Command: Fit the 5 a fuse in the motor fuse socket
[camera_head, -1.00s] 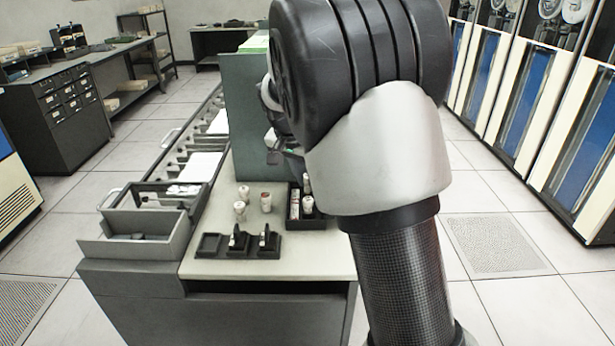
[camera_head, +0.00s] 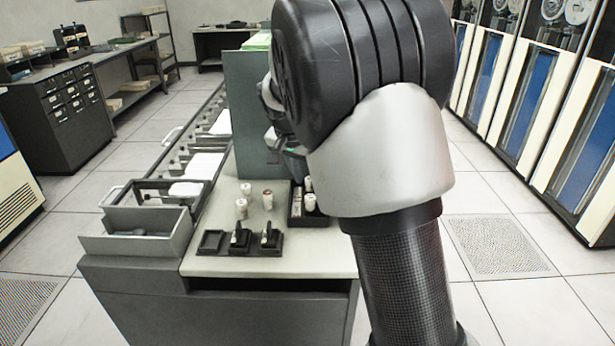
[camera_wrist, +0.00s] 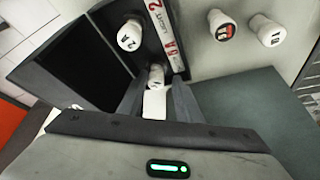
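My gripper shows in the wrist view (camera_wrist: 156,100) with its two grey fingers apart, pointing at the black fuse tray. A white fuse (camera_wrist: 156,75) in the tray lines up with the gap between them; its marking is too small to read. Another white fuse marked 2A (camera_wrist: 130,35) stands in the tray near a label strip (camera_wrist: 166,35) with red lettering. In the head view my arm hides most of the gripper, above the tray's far end. Two black socket blocks with upright levers (camera_head: 240,239) (camera_head: 270,239) sit at the counter's front; I cannot read which is motor.
A green-grey panel (camera_head: 248,120) rises behind. The front counter (camera_head: 310,262) is clear.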

